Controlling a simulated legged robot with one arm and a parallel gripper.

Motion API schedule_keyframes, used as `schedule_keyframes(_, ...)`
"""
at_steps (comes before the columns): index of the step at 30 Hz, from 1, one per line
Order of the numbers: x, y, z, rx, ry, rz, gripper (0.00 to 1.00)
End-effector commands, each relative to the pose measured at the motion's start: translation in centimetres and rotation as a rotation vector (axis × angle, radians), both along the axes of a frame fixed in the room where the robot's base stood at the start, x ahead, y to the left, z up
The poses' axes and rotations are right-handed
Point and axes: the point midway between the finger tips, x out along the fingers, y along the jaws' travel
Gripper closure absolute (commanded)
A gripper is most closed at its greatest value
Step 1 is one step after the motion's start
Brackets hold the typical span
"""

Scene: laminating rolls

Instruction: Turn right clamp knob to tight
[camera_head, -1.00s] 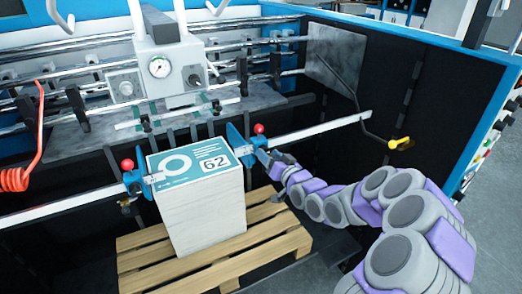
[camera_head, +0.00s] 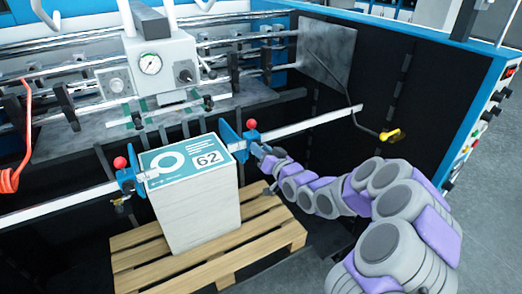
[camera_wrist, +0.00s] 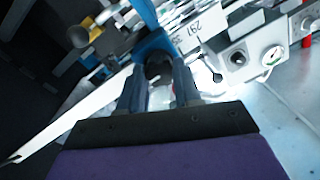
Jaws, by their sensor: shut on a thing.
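The right clamp (camera_head: 231,141) is a blue bracket with a red ball on top, on the metal bar at the right side of the paper stack (camera_head: 195,215). My gripper (camera_head: 262,152) reaches it from the right. In the wrist view my gripper (camera_wrist: 160,88) has its two fingers around a dark round knob (camera_wrist: 158,66) below the blue clamp body (camera_wrist: 150,42), and is shut on it. The knob is too small in the head view to tell its turn. The left clamp (camera_head: 128,178), also blue with a red ball, is at the stack's left side.
The stack stands on a wooden pallet (camera_head: 135,258). A grey unit with a gauge (camera_head: 150,64) is behind it. A yellow-ended lever (camera_head: 390,135) hangs to the right, above my arm.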

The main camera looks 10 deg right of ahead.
Motion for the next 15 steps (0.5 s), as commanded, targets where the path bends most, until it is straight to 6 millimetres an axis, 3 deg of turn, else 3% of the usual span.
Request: schedule_keyframes(15, 0.01, 0.08, -0.30, 0.063, 0.026, 0.001, 0.97)
